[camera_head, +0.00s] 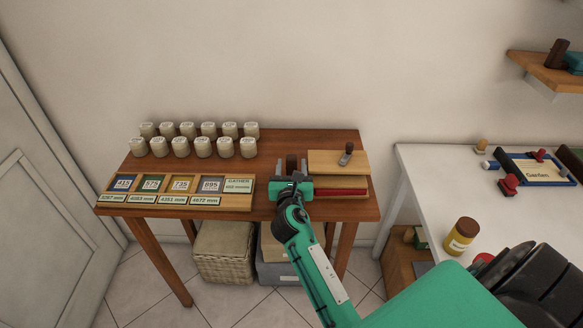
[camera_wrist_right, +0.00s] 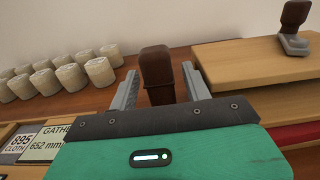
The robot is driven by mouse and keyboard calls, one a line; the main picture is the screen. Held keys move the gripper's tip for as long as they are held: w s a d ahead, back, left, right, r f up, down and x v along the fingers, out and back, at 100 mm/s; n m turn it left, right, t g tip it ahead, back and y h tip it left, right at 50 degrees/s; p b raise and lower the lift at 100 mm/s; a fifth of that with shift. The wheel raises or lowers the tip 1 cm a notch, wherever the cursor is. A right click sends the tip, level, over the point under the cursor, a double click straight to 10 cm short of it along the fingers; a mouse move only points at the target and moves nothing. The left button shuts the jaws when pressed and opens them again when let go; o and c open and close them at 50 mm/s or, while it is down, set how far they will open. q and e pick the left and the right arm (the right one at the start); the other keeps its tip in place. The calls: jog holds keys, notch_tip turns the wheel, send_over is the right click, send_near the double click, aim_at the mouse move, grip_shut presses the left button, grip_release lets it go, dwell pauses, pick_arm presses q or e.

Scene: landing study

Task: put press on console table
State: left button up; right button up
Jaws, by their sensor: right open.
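The console table (camera_head: 270,144) is a brown wooden table against the wall. A dark brown upright block (camera_head: 291,163), which I take to be the press, stands on it right of the middle; it shows in the right wrist view (camera_wrist_right: 157,72). My right gripper (camera_head: 292,180) is open, with one finger on each side of the block. I cannot tell whether the fingers touch it. The block's lower part is hidden by my gripper. My left gripper is not in view.
Right of the block are stacked wooden boards (camera_head: 325,162) with a small dark-handled tool (camera_head: 347,154) on top. To the left are a labelled tray (camera_head: 238,201) and several pale jars (camera_head: 203,146). A white desk (camera_head: 430,180) stands at the right.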

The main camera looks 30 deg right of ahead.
jog(key=v, duration=0.4)
jog(key=b+v, duration=0.1)
jog(key=v, duration=0.6)
jog(key=shift+a, duration=0.1)
jog(key=shift+s+a, duration=0.15)
jog(key=shift+s, duration=0.2)
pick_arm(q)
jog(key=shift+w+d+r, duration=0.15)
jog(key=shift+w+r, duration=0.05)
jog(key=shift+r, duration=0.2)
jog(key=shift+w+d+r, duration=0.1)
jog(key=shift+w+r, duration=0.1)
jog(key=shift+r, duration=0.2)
pick_arm(e)
jog(key=shift+s, duration=0.1)
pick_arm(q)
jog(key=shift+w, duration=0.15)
